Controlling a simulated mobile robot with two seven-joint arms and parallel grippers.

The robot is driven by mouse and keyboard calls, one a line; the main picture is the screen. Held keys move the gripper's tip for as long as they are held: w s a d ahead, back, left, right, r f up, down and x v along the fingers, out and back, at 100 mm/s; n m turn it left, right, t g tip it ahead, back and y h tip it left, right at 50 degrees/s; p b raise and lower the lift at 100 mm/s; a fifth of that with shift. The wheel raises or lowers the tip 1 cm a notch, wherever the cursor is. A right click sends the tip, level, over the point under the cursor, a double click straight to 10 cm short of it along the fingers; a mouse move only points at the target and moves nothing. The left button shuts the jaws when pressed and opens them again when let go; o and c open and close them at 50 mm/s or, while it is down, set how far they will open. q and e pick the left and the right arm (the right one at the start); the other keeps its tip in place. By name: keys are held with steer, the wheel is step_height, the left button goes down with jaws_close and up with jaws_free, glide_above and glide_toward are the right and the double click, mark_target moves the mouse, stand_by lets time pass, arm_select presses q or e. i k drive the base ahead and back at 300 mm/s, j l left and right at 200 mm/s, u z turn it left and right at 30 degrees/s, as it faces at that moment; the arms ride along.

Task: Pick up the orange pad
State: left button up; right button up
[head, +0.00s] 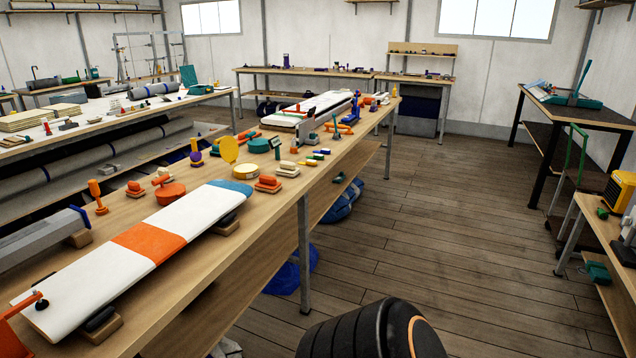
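Several small orange items lie on the near workbench (250,262), and I cannot tell for certain which one the task calls the pad. One low orange block (268,181) sits on a pale base near the bench's right edge, beside the blue end of a long white board. Another low orange block (135,187) sits on a base at the left, beside a round orange piece (170,193) with a handle. Neither of my grippers shows, and nothing is seen touching these blocks.
The long white board (190,216) with an orange band lies on supports across the bench front. A yellow disc (229,149) stands upright near the right block; a yellow tin (246,171) sits beside it. Open plank floor (450,230) lies right of the bench.

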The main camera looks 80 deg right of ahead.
mark_target(268, 184)
steer(key=z, duration=2.2)
